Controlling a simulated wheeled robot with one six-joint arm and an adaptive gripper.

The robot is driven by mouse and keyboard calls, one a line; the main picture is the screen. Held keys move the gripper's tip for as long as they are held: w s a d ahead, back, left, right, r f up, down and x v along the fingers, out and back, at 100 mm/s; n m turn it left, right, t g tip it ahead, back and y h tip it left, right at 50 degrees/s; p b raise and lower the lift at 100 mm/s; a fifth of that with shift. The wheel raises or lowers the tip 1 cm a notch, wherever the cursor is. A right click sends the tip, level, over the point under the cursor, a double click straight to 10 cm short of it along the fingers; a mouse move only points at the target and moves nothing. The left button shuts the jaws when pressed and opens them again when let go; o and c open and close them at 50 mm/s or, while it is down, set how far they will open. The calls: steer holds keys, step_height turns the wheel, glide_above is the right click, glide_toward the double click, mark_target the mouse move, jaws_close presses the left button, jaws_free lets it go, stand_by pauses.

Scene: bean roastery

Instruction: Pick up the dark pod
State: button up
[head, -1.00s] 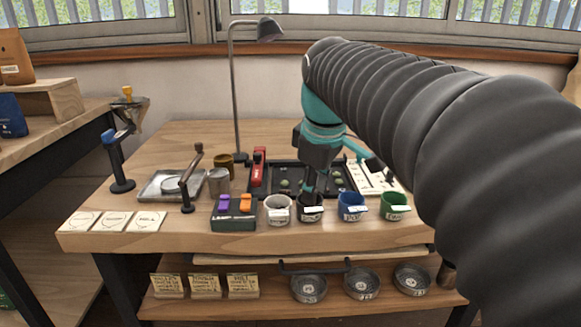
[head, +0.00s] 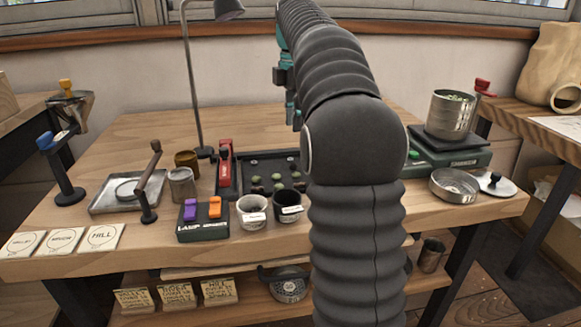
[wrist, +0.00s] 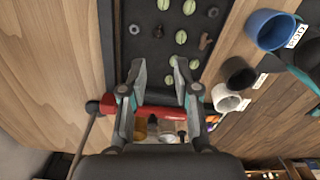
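A black tray (head: 240,190) lies on the wooden table and holds several green pods, one of them (head: 277,178) near its middle. In the wrist view the tray (wrist: 150,58) shows green pods (wrist: 181,37) and a brownish-dark piece (wrist: 205,42) that may be the dark pod. Smaller dark round pieces (wrist: 213,12) also show, and I cannot tell which is a pod. My gripper (wrist: 160,80) is open, with nothing between its fingers, above the tray's edge by a red tool (wrist: 160,112). In the head view my arm hides part of the tray.
A white cup (head: 252,213) and a black cup (head: 289,207) stand at the tray's front; a blue cup (wrist: 270,30) shows in the wrist view. A lamp (head: 196,90) rises behind the tray. A scale (head: 455,157) holds a metal can (head: 450,115) at right.

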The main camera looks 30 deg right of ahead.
steer(key=b, duration=0.1)
glide_above(293, 164)
steer(key=f, duration=0.5)
steer(key=shift+d+f, duration=0.2)
steer(key=shift+w+a+f+b, duration=0.1)
steer(key=shift+f+b, duration=0.25)
steer(key=shift+f, duration=1.1)
steer(key=shift+a+f+b, duration=0.1)
steer(key=shift+f+b, duration=0.2)
steer(key=shift+f, duration=1.1)
steer(key=c, duration=0.4)
